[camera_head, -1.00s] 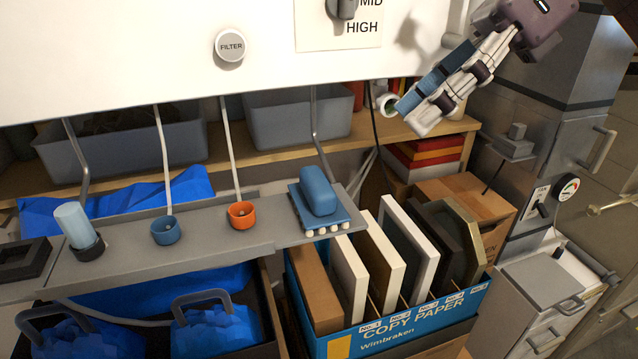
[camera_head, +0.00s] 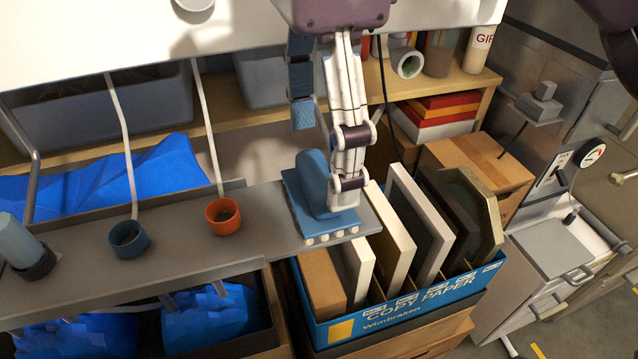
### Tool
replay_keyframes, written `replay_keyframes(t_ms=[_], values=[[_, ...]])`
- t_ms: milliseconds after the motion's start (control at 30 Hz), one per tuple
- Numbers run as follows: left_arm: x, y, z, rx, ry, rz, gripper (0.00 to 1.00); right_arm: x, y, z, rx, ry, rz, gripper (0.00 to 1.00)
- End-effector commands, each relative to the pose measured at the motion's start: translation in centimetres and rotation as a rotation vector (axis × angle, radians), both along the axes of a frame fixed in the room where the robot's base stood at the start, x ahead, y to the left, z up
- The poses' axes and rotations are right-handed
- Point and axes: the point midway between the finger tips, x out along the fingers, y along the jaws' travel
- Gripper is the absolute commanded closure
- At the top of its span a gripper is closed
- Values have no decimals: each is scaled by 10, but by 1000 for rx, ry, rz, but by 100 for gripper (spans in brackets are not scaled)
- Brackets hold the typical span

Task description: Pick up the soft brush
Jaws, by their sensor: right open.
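The soft brush (camera_head: 313,187) has a rounded blue handle on a blue base with a row of white bristle tufts. It lies at the right end of the grey ledge, bristles down. My right gripper (camera_head: 325,160) reaches down from above with its fingers apart. Its white-grey finger overlaps the right side of the brush handle in the picture. Its blue-padded finger hangs above and behind the handle. I cannot tell whether either finger touches the brush. My left gripper is not in view.
An orange cup (camera_head: 223,216), a blue cup (camera_head: 128,238) and a pale blue cylinder in a dark holder (camera_head: 22,246) sit on the ledge to the left. A copy paper box (camera_head: 400,312) with several upright panels stands below right. The white panel (camera_head: 130,30) overhangs the ledge.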

Motion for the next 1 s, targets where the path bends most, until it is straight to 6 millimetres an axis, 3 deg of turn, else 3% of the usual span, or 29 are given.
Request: replay_keyframes(t_ms=[267, 533, 900, 1000], values=[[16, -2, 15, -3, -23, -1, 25, -1, 1, -32, 0, 1, -1, 22], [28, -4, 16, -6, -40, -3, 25, -1, 1, -36, 2, 1, -1, 23], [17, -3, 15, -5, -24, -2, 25, -1, 1, -35, 2, 1, -1, 64], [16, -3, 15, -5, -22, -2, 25, -1, 1, -35, 2, 1, -1, 69]])
